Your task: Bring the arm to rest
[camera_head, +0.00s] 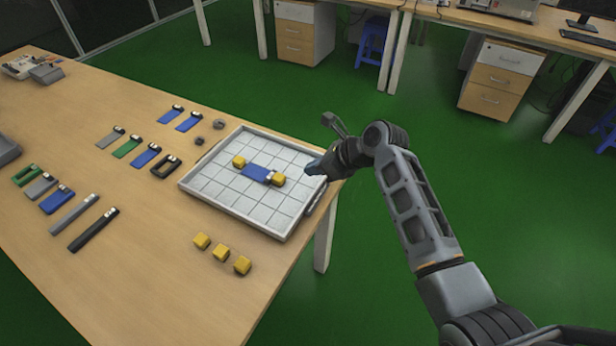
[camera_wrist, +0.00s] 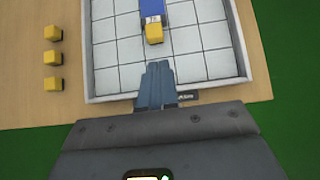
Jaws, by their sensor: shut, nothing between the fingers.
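My gripper (camera_head: 314,168) is at the right edge of the white tray, at the end of my arm, which reaches in from the lower right. In the wrist view its fingers (camera_wrist: 157,72) are together and empty, over the tray's near rim. The white tray (camera_head: 212,199) has a grid floor and lies on the wooden table. A blue piece (camera_head: 256,173) lies in it, with a yellow cube (camera_head: 278,180) at its right end and another yellow cube (camera_head: 239,162) at its upper left. The fingers are apart from the nearer cube (camera_wrist: 154,34) in the wrist view.
Several yellow cubes (camera_head: 222,253) stand in a row on the table (camera_head: 150,290) in front of the tray. Blue, green, grey and black parts (camera_head: 126,147) lie left of it. Green floor (camera_head: 300,100) is open beyond the table, with desks and drawers (camera_head: 505,75) behind.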

